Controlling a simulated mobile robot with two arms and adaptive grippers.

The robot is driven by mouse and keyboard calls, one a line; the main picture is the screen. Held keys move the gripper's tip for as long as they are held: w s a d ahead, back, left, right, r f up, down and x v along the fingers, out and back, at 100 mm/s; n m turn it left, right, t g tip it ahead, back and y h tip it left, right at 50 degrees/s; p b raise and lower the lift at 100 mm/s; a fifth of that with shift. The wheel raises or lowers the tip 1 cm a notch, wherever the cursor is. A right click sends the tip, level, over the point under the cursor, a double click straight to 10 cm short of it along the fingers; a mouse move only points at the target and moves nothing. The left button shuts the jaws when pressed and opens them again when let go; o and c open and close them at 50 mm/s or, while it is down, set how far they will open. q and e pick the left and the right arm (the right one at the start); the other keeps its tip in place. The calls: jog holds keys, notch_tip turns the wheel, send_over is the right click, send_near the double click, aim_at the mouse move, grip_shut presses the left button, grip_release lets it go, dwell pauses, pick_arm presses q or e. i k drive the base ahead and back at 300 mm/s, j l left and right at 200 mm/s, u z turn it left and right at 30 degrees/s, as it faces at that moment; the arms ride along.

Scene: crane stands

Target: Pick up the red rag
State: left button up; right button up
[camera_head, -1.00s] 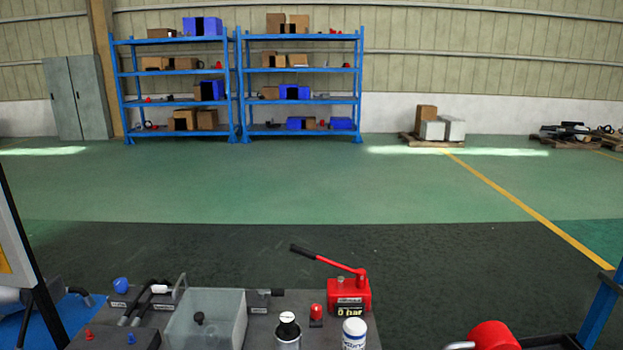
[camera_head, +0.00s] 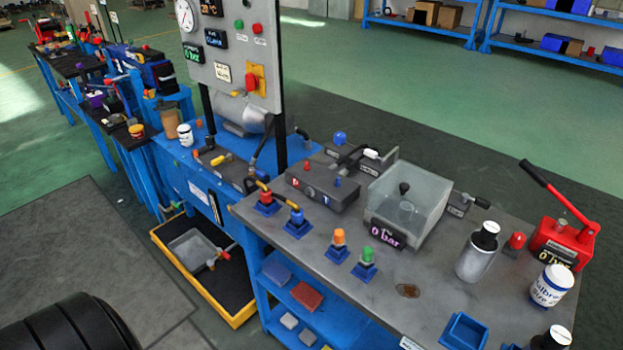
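A flat, red, folded-looking piece (camera_head: 307,297), which looks like the red rag, lies on the blue lower shelf under the grey-topped workbench (camera_head: 330,264). A similar blue-grey piece (camera_head: 277,273) lies to its left on the shelf, and small pale pieces (camera_head: 290,321) lie below it in the picture. The bench top is above this shelf and hides its far part. Neither of my grippers is in view.
The bench top holds a clear box (camera_head: 405,207), a red hand pump (camera_head: 562,240), a spray can (camera_head: 478,252) and a blue tray (camera_head: 463,332). A yellow-edged tray (camera_head: 240,318) stands on the floor at left. Open floor (camera_head: 75,240) lies further left.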

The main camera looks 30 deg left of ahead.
aim_at(310, 299)
jog(key=u, duration=1.1)
